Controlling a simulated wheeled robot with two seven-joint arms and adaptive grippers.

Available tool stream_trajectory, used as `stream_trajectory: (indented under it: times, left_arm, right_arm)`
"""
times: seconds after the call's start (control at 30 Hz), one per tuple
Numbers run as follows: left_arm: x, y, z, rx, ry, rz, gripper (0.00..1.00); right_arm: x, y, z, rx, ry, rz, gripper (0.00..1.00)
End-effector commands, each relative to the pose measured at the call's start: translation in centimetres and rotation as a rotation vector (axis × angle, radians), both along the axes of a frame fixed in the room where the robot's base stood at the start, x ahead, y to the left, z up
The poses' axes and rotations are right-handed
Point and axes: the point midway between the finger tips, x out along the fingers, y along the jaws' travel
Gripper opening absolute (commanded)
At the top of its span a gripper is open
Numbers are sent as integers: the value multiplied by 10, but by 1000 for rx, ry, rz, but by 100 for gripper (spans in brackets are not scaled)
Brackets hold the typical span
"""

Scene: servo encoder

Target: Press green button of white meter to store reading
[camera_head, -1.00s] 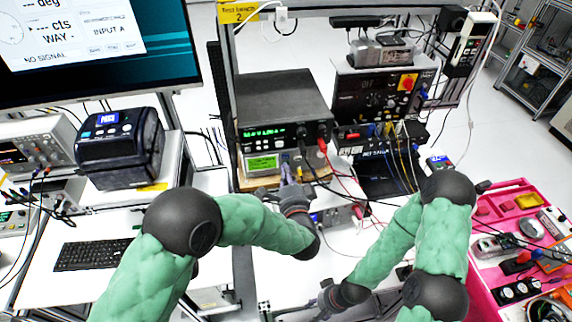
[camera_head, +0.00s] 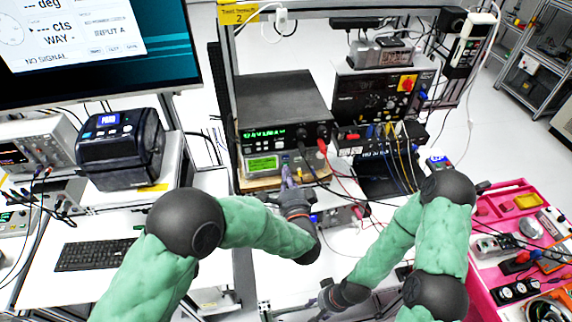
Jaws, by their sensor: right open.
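The white meter (camera_head: 262,164), with a lit green display, sits under a black bench instrument with green digits. My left gripper (camera_head: 288,172) points up at the right part of the meter's front, close to it; I cannot tell whether it touches. Its fingers look narrow and too small to judge as open or shut. The green button cannot be made out; the gripper covers part of the panel. My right gripper (camera_head: 318,303) is open and low at the bottom centre, over the white bench, well away from the meter.
The black bench instrument (camera_head: 283,100) stands on the meter. Red and black leads (camera_head: 334,165) hang just right of my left gripper. A black power unit (camera_head: 370,98) stands further right. A label printer (camera_head: 120,145) is at left, a pink tool tray (camera_head: 480,262) at right.

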Motion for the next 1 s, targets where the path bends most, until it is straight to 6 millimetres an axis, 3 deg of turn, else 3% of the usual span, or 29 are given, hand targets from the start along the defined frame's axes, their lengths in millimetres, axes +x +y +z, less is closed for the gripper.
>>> stream_trajectory:
  times: [0.5, 1.0]
  left_arm:
    - [-9, -2, 0, 1, 1, 0, 0]
    - [-50, -10, 1, 1, 1, -1, 0]
  right_arm:
    - [0, 0, 4, 0, 0, 0, 47]
    - [0, 0, 19, 0, 0, 0, 47]
